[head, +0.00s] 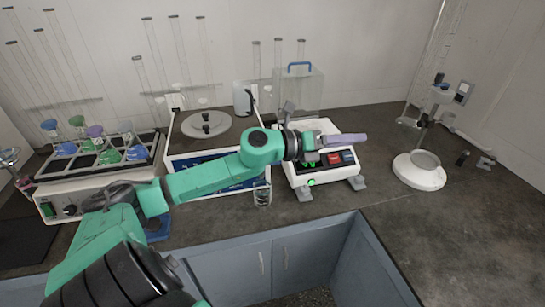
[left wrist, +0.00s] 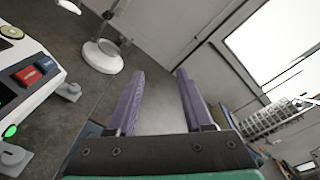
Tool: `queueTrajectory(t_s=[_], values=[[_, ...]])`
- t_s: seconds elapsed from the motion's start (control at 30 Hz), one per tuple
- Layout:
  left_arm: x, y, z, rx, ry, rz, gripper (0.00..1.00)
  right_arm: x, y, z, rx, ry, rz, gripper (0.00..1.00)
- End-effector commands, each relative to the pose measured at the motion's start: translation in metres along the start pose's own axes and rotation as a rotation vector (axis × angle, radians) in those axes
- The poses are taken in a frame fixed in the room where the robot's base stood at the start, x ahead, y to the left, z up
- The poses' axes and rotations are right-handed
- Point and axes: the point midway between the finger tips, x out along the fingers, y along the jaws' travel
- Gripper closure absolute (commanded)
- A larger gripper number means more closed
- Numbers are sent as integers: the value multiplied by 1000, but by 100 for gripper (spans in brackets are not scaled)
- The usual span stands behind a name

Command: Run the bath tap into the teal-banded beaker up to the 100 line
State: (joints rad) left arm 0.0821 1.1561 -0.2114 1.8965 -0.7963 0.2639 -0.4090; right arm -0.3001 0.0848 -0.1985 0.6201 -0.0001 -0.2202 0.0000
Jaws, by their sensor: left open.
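My left gripper (head: 350,140) reaches out over the white device with red and blue buttons, its purple fingers pointing right. In the left wrist view, the gripper (left wrist: 155,90) is open, with nothing between its fingers. A small clear glass vessel (head: 262,196) stands near the bench's front edge, below my left forearm. It may be the beaker, but I cannot make out a teal band, the 100 line or a water level. A white apparatus with a blue front (head: 180,163) stands behind my forearm. I cannot make out a tap; my arm covers part of that front.
The white button device (head: 338,172) stands below the left gripper. A round white stand (head: 418,172) is at right. The bench is clear between device and stand. The front edge drops off above grey cabinets (head: 290,262).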

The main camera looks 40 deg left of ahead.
Motion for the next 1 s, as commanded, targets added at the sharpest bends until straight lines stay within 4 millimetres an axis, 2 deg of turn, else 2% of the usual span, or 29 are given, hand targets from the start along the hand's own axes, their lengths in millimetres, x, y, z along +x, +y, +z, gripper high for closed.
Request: queueTrajectory(t_s=[0.03,0.07,0.1,0.17,0.2,0.3,0.4,0.57,0.8,1.0], values=[[-11,2,3,239,153,39,49,-1,0,0,0,0,0,100],[-22,9,2,371,258,74,49,-1,0,0,0,0,0,100],[-42,23,6,526,399,138,49,-1,0,0,0,0,0,100],[-82,46,19,701,597,258,49,-1,0,0,0,0,-1,100],[-111,59,31,778,710,342,49,-1,-1,0,0,0,-1,100],[-174,76,58,861,910,512,49,-2,-1,-1,0,1,-2,100],[-202,80,68,870,993,582,49,-2,-3,-1,1,1,-4,100],[-194,93,59,866,1003,581,49,-10,-6,-2,2,2,-8,100],[-165,138,30,863,998,572,49,-38,-6,-5,2,2,-9,100],[-144,175,7,863,995,577,49,-51,-5,-6,1,2,-9,100]])
